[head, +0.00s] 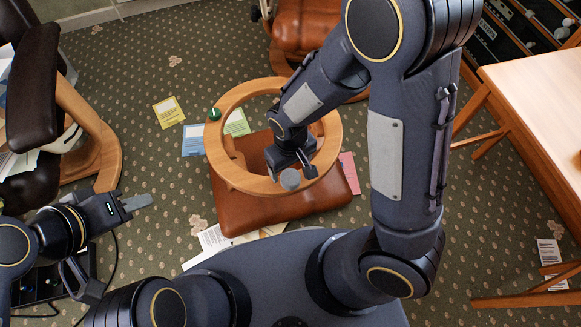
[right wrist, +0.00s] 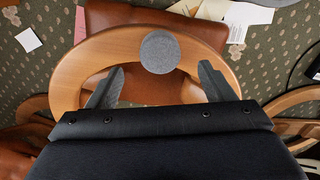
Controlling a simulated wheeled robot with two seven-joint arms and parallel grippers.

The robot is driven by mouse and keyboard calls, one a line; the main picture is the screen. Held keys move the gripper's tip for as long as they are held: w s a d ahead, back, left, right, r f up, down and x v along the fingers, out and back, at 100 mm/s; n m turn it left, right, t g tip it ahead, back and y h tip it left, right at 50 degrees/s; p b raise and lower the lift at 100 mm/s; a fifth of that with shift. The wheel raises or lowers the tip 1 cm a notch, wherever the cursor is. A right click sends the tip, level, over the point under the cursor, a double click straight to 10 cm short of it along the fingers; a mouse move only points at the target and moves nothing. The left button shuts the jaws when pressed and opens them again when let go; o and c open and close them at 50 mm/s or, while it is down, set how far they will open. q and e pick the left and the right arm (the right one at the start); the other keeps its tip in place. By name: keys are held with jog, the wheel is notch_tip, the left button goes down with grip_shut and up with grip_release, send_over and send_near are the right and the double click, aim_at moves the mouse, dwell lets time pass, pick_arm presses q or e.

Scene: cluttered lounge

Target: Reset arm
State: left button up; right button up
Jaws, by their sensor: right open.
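My right gripper (head: 292,172) points down over the near part of a round wooden ring (head: 222,165) above a brown leather footstool cushion (head: 245,218). In the right wrist view its two fingers (right wrist: 158,84) are spread apart with nothing between them. A small grey disc (head: 290,180) appears on the ring just beyond the fingers; it also shows in the right wrist view (right wrist: 159,52). I cannot tell whether a finger touches it. My left gripper (head: 137,203) is low at the left, over the carpet. Its fingers overlap, so its opening is unclear.
A small green round object (head: 214,114) is on the ring's left rim. Cards and papers, one yellow (head: 168,112), lie around the footstool. A dark armchair (head: 100,150) stands left, a wooden table (head: 535,90) right. Patterned carpet (head: 160,60) is open at upper left.

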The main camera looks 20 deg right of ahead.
jog(key=shift+r, duration=0.95)
jog(key=shift+r, duration=0.15)
jog(key=s+d+r+m+t+y, duration=0.25)
jog(key=s+d+r, duration=0.25)
jog(key=r, duration=0.4)
jog(key=s+d+r+m+t+y, duration=0.25)
jog(key=s+d+r, duration=0.3)
jog(key=r, duration=0.35)
notch_tip(320, 180, up, 31)
jog(key=h+p, duration=0.1)
jog(key=p, duration=2.9)
jog(key=shift+d+t+p, duration=0.2)
jog(key=shift+t+p, duration=0.1)
jog(key=shift+p, duration=0.05)
